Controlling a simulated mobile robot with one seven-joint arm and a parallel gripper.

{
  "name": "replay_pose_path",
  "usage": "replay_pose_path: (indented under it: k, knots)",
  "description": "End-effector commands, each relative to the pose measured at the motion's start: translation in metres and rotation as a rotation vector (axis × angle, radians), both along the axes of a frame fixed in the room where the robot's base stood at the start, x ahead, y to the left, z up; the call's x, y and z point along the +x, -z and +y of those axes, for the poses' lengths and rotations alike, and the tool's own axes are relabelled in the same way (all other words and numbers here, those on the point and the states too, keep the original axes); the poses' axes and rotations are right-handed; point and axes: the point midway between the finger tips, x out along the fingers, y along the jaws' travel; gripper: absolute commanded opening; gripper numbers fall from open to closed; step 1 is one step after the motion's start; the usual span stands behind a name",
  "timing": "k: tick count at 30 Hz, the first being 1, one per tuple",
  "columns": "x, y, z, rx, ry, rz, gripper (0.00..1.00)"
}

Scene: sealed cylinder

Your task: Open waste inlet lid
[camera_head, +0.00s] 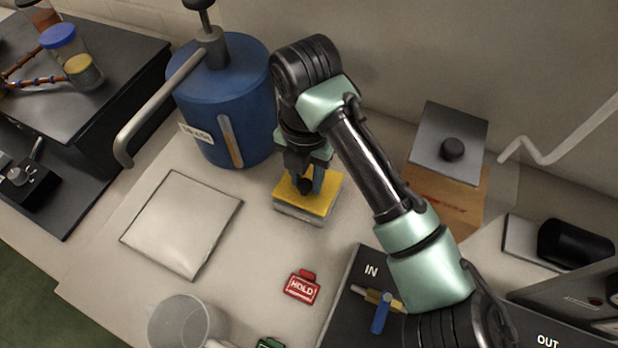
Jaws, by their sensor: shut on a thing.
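A low pale box with a flat yellow top (326,194) sits on the bench right of the blue cylinder. My gripper (305,186) points down over it, its fingers closed around a small dark knob at the yellow top. The top looks level and close against the pale base; I cannot tell if there is a gap. A second lid-like part, a grey square plate (437,131) with a black knob (452,149), rests on an orange-brown box (455,197) with red markings at the right. No readable label shows which one is the waste inlet.
The blue cylinder (222,110) with its long grey handle (160,108) stands close left of my gripper. A pale square pad (182,224), a red HOLD tag (302,287) and a clear beaker (187,325) lie in front. A dark IN panel (358,300) with a blue-handled valve is below my arm.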

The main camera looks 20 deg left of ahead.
Motion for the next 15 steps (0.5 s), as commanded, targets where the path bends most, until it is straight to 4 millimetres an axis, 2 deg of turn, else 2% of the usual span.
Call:
replay_pose_path:
  k: [15]
  knots:
    - [0.007,-0.012,0.000,0.002,-0.001,-0.005,0.19]
